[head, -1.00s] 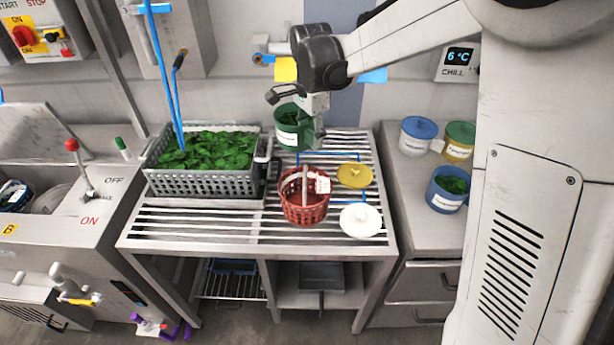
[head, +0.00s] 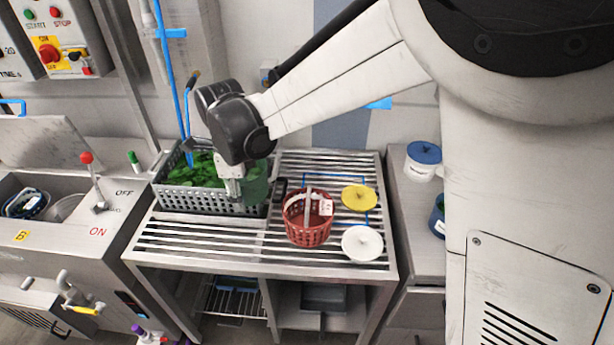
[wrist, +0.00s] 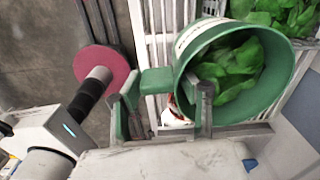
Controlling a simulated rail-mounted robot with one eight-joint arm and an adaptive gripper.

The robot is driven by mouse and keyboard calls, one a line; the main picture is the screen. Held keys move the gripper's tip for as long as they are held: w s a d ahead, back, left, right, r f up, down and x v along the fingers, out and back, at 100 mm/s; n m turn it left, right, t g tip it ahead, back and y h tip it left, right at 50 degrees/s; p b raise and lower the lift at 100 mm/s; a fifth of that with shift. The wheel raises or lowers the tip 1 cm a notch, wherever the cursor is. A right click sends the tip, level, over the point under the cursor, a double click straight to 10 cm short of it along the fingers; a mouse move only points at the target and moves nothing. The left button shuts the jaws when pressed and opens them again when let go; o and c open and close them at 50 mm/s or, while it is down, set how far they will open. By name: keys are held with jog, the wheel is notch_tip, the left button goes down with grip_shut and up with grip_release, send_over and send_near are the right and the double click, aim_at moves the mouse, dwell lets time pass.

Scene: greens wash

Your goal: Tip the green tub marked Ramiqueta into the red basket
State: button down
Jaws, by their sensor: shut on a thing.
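My gripper (head: 232,188) is shut on the green tub (head: 256,188), above the slatted table, between the grey crate and the red basket. In the wrist view, the green tub (wrist: 240,118) is tilted with its mouth towards the camera. Leafy greens (wrist: 228,68) are inside it. Part of a white label shows on its side, but I cannot read it. The red basket (head: 308,234) stands upright on the slats, right of the tub in the head view. A white tag hangs on it. My arm partly covers the tub in the head view.
A grey crate (head: 205,203) full of leaves stands behind and left of the tub. A yellow lid (head: 359,198) and a white lid (head: 362,243) lie right of the basket. A blue-lidded tub (head: 422,168) stands on the right counter. The front slats are clear.

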jog(key=shift+d, duration=0.15)
jog(key=shift+d+f+y, duration=0.2)
jog(key=shift+d+y, duration=0.25)
jog(key=shift+y, duration=0.35)
jog(key=shift+d+f+y, duration=0.15)
jog(key=shift+d+y, duration=0.3)
jog(key=shift+y, duration=0.35)
jog(key=shift+d, duration=0.25)
jog(key=shift+d+y, duration=0.1)
jog(key=shift+y, duration=0.2)
jog(key=shift+s+d+f+t+y+b, duration=0.1)
jog(key=shift+d+f+y+b, duration=0.15)
jog(key=shift+d+y, duration=0.35)
jog(key=shift+w+d+f+t+y+b, duration=0.1)
jog(key=shift+d+f+y+b, duration=0.15)
jog(key=shift+d+y, duration=0.3)
jog(key=shift+s+d+f+t+y+b, duration=0.1)
jog(key=shift+d+f+y+b, duration=0.15)
jog(key=shift+d+y, duration=0.35)
jog(key=shift+d+f+y+b, duration=0.25)
jog(key=shift+f+y+b, duration=0.05)
jog(key=shift+y+b, duration=0.55)
jog(key=shift+d+f+y+b, duration=0.2)
jog(key=shift+f+y+b, duration=0.05)
jog(key=shift+y+b, duration=0.6)
dwell(0.4)
